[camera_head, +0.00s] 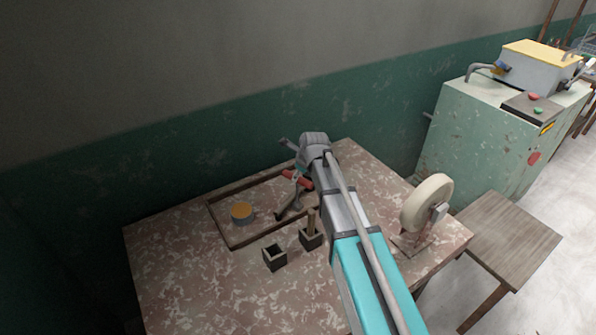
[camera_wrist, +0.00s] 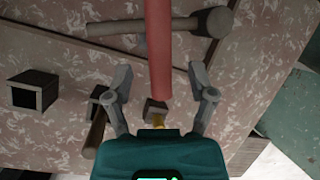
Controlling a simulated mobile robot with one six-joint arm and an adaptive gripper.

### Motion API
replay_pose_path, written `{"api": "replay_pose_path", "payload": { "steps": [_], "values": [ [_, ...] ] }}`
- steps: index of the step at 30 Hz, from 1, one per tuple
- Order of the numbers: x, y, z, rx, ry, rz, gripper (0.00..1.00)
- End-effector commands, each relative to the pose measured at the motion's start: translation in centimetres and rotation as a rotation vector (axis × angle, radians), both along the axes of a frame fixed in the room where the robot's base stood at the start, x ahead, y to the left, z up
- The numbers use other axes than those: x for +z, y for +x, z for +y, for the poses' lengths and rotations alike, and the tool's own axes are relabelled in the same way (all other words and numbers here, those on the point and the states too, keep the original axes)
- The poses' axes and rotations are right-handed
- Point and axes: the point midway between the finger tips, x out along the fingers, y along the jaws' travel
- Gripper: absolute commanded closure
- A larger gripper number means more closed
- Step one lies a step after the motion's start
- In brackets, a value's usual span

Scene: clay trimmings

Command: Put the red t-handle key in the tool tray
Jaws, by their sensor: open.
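The red t-handle key (camera_wrist: 157,50) shows in the wrist view as a thick red bar running from the top edge down between my fingers. It also shows as a small red piece (camera_head: 297,178) beside my wrist in the head view. My gripper (camera_wrist: 162,97) is open, with one finger on each side of the bar's near end and gaps on both sides. The bar crosses in front of a hammer (camera_wrist: 125,27); I cannot tell whether it touches it. The tool tray (camera_head: 226,239) is a shallow wooden-rimmed frame on the table, partly hidden by my arm.
A tin with an orange-yellow top (camera_head: 242,211) sits in the tray. Two small dark square holders stand in front, one empty (camera_head: 274,258), one with a wooden handle (camera_head: 311,221). A pale wheel on a stand (camera_head: 426,204) is at right. The table's front left is clear.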

Motion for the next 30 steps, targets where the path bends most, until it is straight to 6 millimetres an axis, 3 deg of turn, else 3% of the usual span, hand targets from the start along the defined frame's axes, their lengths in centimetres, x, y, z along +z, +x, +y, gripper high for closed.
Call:
{"api": "replay_pose_path", "payload": {
  "steps": [15, 30],
  "values": [
    [4.7, -1.9, -1.0, 0.001, 0.000, 0.000, 0.28],
    [6.0, -2.5, -1.4, 0.000, 0.000, 0.000, 0.28]
  ]
}}
